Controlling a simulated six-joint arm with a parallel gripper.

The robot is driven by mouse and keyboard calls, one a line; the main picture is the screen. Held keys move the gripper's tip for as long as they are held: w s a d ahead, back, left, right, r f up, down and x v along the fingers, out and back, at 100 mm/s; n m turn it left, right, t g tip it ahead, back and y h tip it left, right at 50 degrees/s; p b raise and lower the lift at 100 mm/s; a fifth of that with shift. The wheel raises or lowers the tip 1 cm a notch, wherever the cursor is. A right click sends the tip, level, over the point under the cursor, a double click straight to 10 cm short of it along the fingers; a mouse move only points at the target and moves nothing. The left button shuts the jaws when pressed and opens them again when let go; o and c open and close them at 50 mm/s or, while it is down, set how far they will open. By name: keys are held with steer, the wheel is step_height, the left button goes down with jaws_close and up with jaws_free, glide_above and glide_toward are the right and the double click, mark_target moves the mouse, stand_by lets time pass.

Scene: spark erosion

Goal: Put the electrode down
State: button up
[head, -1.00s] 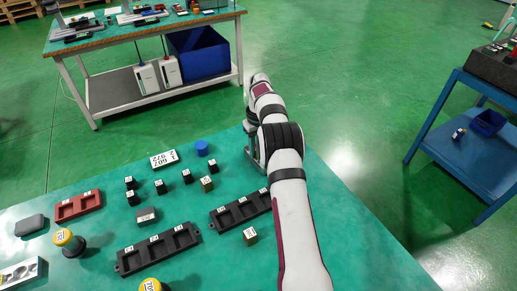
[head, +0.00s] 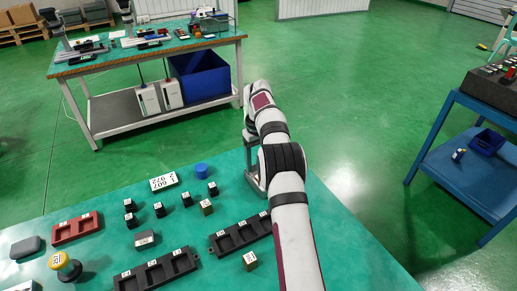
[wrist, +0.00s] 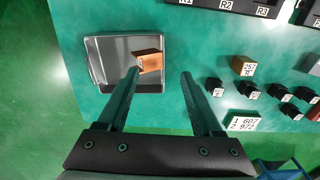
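A copper-coloured block, which looks like the electrode (wrist: 151,61), rests on a shiny metal tray (wrist: 108,55) in the wrist view. My gripper (wrist: 160,74) is open, with its two fingers well apart. The left fingertip is close to the lower left side of the block; I cannot tell whether they touch. The block is not clamped between the fingers. In the head view my arm hides the gripper, the metal tray and this block.
Several small black blocks (wrist: 251,91) and a brownish labelled block (wrist: 243,66) stand right of the tray, near a number card (wrist: 243,120). A black rack (wrist: 232,6) lies beyond. The head view also shows a red rack (head: 75,228) and a blue cylinder (head: 201,170).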

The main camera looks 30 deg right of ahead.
step_height(320, 180, up, 7)
steer(key=s+a+r+m, duration=0.2)
steer(key=s+a+r, duration=0.7)
steer(key=a+r, duration=0.15)
steer(key=s+a+f+m, duration=0.1)
steer(key=s+a, duration=0.3)
steer(key=s, duration=0.6)
steer(key=s+a+f+m+y, duration=0.1)
steer(key=s+a+f, duration=0.3)
steer(key=s, duration=0.6)
steer(key=s+a+f+m, duration=0.1)
steer(key=s+a, duration=0.4)
steer(key=s, duration=0.5)
steer(key=shift+a+f+m+y, duration=0.3)
steer(key=shift+f+y, duration=0.1)
steer(key=shift+f, duration=0.45)
steer(key=shift+d, duration=0.1)
stand_by(2.7)
